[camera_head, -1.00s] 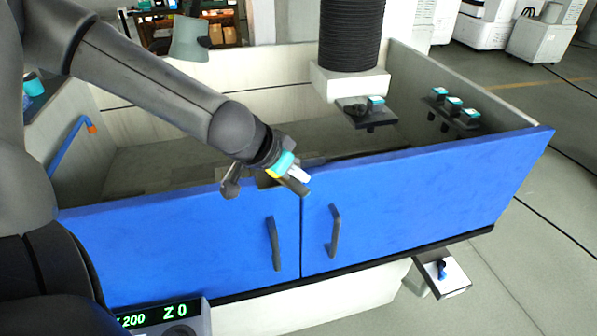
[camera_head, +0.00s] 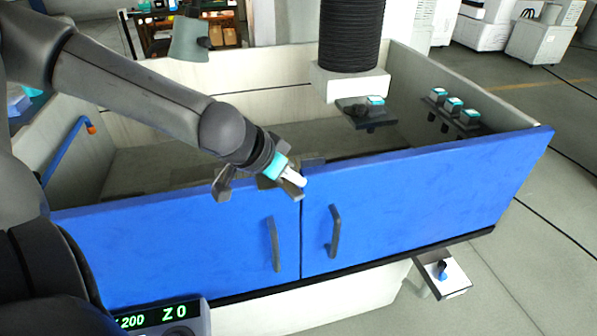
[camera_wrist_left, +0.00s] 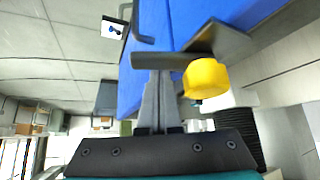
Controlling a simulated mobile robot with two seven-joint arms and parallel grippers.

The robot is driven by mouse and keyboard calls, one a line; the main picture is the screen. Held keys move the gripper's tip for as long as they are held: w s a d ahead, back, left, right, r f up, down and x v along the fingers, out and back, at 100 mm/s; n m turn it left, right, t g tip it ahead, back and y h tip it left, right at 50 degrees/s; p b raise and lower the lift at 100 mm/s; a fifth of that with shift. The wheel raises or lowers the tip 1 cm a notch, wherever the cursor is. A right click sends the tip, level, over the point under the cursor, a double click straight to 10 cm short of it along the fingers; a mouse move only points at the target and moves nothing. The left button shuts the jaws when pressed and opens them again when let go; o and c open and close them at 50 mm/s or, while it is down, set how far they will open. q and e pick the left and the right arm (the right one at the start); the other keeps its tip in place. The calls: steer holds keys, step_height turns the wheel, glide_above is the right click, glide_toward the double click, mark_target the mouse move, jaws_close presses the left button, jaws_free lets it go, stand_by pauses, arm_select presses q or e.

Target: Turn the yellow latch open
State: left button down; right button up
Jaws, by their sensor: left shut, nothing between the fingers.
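The yellow latch (camera_wrist_left: 205,78) shows in the left wrist view as a round yellow knob with a dark bar (camera_wrist_left: 165,61) beside it, close to the blue doors' top edge. My left gripper (camera_wrist_left: 158,75) is shut and empty. Its fingertips are right at the dark bar, left of the knob; I cannot tell whether they touch it. In the head view my left gripper (camera_head: 297,180) is at the top of the seam between the left blue door (camera_head: 180,245) and the right blue door (camera_head: 420,200). It hides the yellow knob there. My right gripper is not in view.
The two doors have dark vertical handles (camera_head: 274,244) and (camera_head: 335,232) below the gripper. Behind them is an open pale tank with a black bellows column (camera_head: 351,35) and small clamps (camera_head: 455,105). A display (camera_head: 150,318) stands at the lower left.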

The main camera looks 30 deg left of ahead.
arm_select(q)
steer(key=shift+s+a+m+h, duration=0.1)
steer(key=shift+s+m+h, duration=0.2)
steer(key=shift+m, duration=0.1)
steer(key=shift+s, duration=0.15)
steer(key=shift+s+a, duration=0.2)
steer(key=shift+s, duration=0.05)
stand_by(0.4)
